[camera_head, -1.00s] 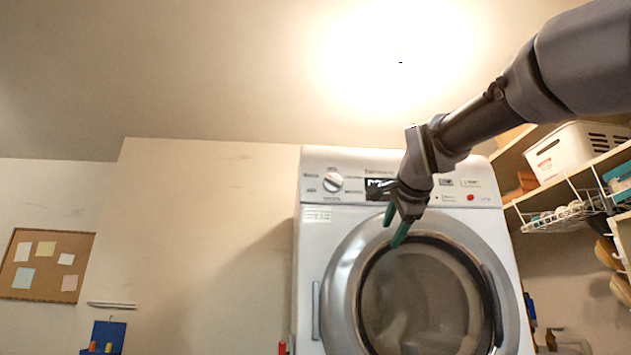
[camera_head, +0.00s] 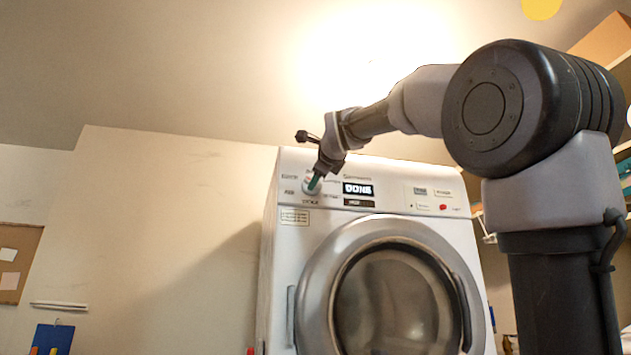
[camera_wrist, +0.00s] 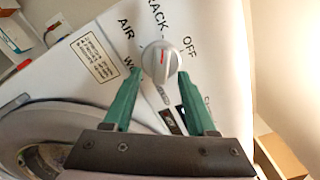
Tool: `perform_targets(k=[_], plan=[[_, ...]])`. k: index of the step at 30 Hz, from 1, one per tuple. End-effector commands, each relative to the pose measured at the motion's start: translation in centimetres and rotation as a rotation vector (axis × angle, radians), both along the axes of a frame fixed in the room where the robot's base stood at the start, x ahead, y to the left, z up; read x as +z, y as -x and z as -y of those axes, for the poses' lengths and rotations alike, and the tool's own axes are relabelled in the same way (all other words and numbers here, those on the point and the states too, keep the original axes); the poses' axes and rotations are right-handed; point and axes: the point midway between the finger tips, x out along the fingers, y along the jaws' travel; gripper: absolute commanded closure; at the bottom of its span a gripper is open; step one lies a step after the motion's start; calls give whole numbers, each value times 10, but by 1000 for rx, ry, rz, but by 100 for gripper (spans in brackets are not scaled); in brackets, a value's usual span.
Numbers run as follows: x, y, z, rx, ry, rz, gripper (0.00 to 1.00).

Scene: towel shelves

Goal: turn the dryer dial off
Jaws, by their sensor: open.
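The dryer (camera_head: 276,255) is white with a round glass door and a control panel on top. Its dial (camera_wrist: 160,62) is a round grey knob with a red mark, ringed by labels; "OFF", "RACK" and "AIR" are readable in the wrist view. My gripper (camera_wrist: 160,76) is open, its green fingertips on either side of the dial's lower part. I cannot tell whether they touch it. In the head view my gripper (camera_head: 315,182) is at the panel's left and partly hides the dial (camera_head: 308,188). The panel display (camera_head: 357,189) reads "DONE".
A red button (camera_head: 443,207) sits at the panel's right. A corkboard (camera_head: 15,280) and a blue board (camera_head: 52,338) are at the left. Shelves stand at the right, partly behind my arm.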

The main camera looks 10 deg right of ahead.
Motion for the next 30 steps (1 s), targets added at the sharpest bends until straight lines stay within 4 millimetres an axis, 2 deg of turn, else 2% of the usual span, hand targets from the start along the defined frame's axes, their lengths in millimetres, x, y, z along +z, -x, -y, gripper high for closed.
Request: perform_targets(k=[3, 6, 15, 16, 20, 21, 30], plan=[[0, -15, 1, -1, 1, 0, 43], [0, -21, 0, -1, 1, 1, 43], [0, -24, 0, -1, 1, 1, 43], [0, -24, 0, -1, 1, 1, 46], [0, -24, 0, -1, 1, 1, 96], [0, -24, 0, -1, 1, 1, 100], [0, -24, 0, -1, 22, 0, 100]])
